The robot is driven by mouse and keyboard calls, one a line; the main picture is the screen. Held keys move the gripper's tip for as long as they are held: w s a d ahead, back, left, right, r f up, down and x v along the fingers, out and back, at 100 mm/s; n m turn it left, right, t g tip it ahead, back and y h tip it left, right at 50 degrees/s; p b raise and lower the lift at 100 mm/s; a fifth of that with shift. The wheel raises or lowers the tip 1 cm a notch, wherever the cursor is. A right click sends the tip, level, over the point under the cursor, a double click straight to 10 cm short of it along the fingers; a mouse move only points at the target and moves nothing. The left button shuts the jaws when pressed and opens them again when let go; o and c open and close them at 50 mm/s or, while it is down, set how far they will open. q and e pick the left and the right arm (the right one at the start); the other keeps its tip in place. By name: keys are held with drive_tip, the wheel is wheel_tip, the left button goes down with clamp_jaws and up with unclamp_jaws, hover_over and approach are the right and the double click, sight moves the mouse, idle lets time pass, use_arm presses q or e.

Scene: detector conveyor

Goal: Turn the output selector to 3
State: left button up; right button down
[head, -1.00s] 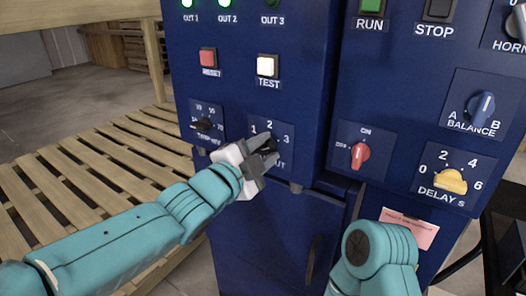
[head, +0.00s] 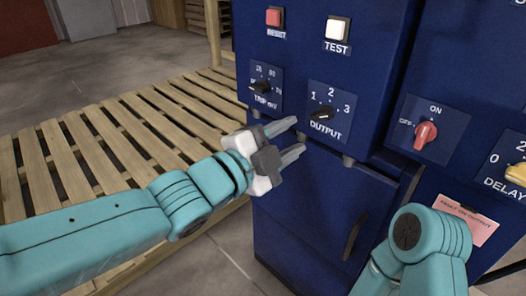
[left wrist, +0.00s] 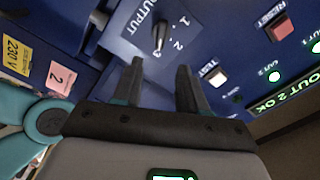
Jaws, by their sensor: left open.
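The output selector is a black knob (head: 322,113) on a blue plate marked 1, 2 and 3, below the white TEST button. It also shows in the left wrist view (left wrist: 160,36), where its pointer end lies towards the 3. My left gripper (head: 298,136) is open and empty, to the lower left of the knob and apart from it. In the left wrist view its two fingers (left wrist: 160,67) are spread, with the knob beyond the tips. My right gripper is out of view; only a bent part of that arm shows.
The trip knob (head: 264,87) is left of the selector, and a red ON/OFF knob (head: 425,134) is to the right. The RESET (head: 274,17) and TEST (head: 337,28) buttons are above. A slatted wooden platform (head: 120,145) lies left of the cabinet.

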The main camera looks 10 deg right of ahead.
use_arm(q)
drive_tip(key=v, duration=0.6)
drive_tip(key=shift+s+a, duration=0.1)
drive_tip(key=shift+a, duration=0.1)
